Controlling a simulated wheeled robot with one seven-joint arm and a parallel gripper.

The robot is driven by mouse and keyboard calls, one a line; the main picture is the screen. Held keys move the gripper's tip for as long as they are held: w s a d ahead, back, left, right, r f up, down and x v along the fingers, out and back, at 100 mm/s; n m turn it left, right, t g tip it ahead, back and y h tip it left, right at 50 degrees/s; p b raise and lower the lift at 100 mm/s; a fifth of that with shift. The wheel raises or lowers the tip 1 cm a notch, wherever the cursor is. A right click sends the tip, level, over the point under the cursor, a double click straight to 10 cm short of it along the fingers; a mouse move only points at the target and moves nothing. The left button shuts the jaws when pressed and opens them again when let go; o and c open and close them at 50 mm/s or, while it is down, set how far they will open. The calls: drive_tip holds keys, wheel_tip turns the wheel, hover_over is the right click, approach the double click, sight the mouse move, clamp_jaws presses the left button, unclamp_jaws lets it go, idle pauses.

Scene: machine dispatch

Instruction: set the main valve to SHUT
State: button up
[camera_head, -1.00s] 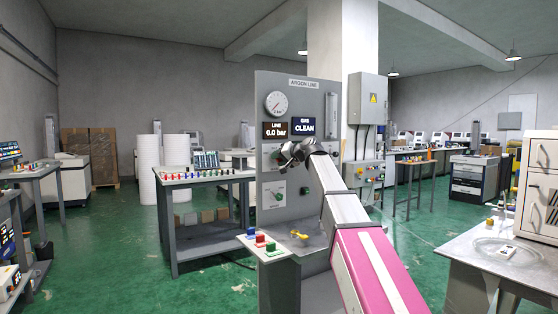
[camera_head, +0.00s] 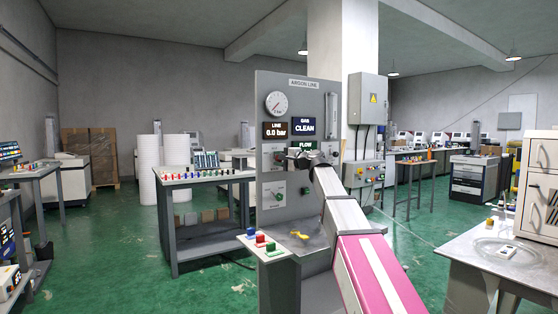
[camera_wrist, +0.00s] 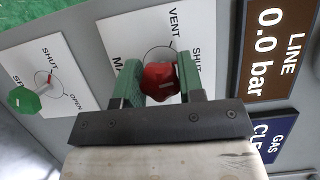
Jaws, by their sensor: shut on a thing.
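The main valve is a red knob (camera_wrist: 160,82) on a white plate (camera_wrist: 120,32) with the words VENT and SHUT and a partly hidden label starting "MA". My gripper (camera_wrist: 158,66) is shut on this knob, with one green finger on each side. The fingers and wrist cover part of the plate, and I cannot tell where the knob points.
A green knob (camera_wrist: 24,101) sits on a neighbouring plate marked SHUT and OPEN. The LINE display (camera_head: 275,130) reads 0.0 bar and the GAS display (camera_head: 304,128) reads CLEAN. A small shelf (camera_head: 268,256) with coloured blocks stands in front of the panel.

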drive_tip(key=shift+m+t, duration=0.3)
drive_tip(key=shift+m, duration=0.2)
idle(0.3)
drive_tip(key=o, duration=0.9)
drive_tip(key=shift+d, duration=0.1)
drive_tip(key=v, duration=1)
drive_tip(key=shift+s+d+f, duration=0.15)
drive_tip(key=shift+d+f, duration=0.1)
drive_tip(key=shift+d, duration=0.05)
